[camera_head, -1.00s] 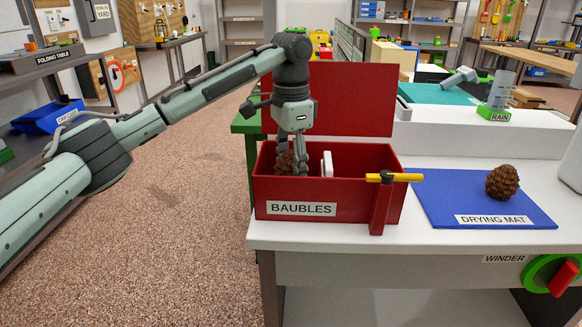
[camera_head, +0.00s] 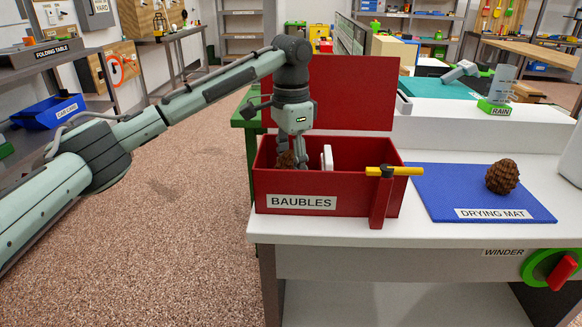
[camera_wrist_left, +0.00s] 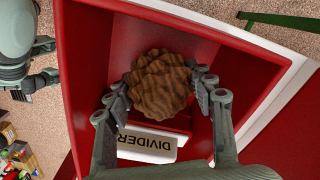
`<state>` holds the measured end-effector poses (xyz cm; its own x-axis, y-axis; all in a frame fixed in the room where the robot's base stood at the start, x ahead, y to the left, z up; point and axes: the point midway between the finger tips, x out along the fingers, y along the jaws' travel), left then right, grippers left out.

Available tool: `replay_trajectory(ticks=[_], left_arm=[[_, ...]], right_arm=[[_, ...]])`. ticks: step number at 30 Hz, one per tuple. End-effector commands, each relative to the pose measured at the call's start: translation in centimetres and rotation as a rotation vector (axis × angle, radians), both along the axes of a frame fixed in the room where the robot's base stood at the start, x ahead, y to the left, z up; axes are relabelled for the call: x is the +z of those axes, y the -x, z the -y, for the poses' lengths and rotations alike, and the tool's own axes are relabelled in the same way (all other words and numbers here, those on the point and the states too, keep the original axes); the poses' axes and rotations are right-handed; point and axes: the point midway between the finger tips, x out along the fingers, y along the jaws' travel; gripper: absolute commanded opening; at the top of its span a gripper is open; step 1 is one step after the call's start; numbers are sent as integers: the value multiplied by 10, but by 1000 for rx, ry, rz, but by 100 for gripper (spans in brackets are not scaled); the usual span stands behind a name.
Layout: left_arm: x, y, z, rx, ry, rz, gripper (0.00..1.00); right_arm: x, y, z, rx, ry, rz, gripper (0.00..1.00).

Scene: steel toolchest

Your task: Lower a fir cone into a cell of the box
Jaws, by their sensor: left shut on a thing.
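The red box (camera_head: 390,208) labelled BAUBLES stands on the white table with its lid up at the back. My left gripper (camera_head: 290,158) reaches down into its left part. It is shut on a brown fir cone (camera_wrist_left: 160,83), which sits between the fingers inside the box walls; in the head view the cone (camera_head: 286,160) is mostly hidden by fingers and front wall. A white divider (camera_wrist_left: 147,145) stands in the box beside the cone, to its right in the head view (camera_head: 327,158). I cannot tell whether the cone touches the floor.
A second fir cone (camera_head: 502,177) lies on the blue drying mat (camera_head: 450,190) right of the box. A yellow-handled red post (camera_head: 383,195) stands at the box's front right. The raised lid (camera_head: 345,95) blocks the back.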

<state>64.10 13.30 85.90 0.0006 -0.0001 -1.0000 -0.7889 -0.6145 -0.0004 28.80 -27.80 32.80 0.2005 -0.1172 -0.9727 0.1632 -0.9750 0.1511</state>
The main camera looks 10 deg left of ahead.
Motion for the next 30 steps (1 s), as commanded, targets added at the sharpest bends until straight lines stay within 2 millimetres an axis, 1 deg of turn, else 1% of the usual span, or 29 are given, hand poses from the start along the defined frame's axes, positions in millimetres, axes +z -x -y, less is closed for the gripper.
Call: replay_trajectory(ticks=[30], left_arm=[[-16,0,0,0,0,-1,30]], right_arm=[[0,0,0,0,0,0,0]])
